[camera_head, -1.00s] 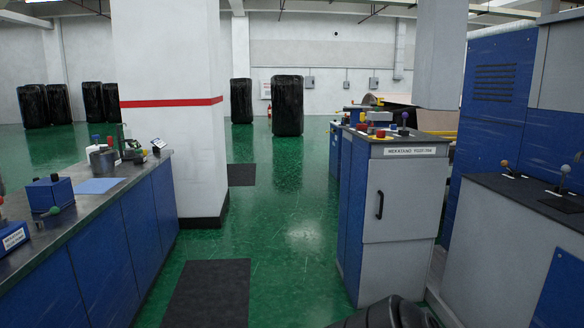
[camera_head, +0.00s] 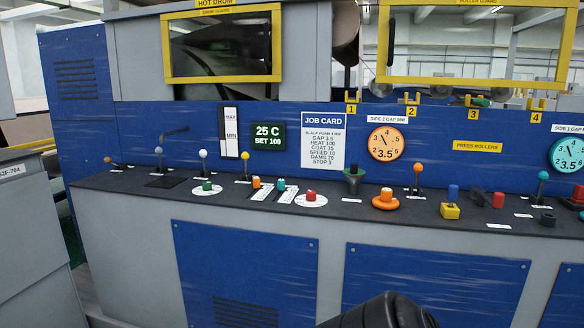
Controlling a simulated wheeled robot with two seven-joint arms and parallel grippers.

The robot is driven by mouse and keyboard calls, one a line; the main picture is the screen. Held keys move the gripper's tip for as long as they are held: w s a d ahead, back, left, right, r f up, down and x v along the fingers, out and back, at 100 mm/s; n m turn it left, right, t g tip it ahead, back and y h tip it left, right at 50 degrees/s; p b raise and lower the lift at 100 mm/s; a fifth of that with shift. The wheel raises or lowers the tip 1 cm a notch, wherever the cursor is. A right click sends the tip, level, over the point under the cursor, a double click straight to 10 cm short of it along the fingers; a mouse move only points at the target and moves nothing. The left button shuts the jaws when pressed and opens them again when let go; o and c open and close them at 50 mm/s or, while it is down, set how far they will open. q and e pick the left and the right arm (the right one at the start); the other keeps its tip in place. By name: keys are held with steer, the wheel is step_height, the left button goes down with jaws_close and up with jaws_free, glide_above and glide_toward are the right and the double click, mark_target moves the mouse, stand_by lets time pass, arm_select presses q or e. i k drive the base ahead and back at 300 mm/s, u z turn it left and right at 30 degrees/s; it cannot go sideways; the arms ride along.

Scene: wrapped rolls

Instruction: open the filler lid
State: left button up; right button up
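No part in view is labelled as a filler lid. A dark cup-shaped fitting with a green part (camera_head: 354,178) stands upright on the console's dark top, below the job card; I cannot tell whether it is the filler or whether it has a lid. Neither gripper can be made out. A black rounded part at the bottom edge, right of centre, looks like part of my own body.
A long blue and grey machine console (camera_head: 240,230) runs across the view. Its dark top carries levers, an orange knob (camera_head: 385,200), a yellow block (camera_head: 450,210) and several buttons. Yellow-framed guards (camera_head: 222,78) stand above. A grey cabinet (camera_head: 35,240) stands at the left.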

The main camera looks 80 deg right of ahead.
mark_target(353, 170)
steer(key=z, duration=2.95)
steer(key=k, duration=0.6)
steer(key=u, duration=0.9)
steer(key=i, duration=1.45)
steer(key=z, duration=0.2)
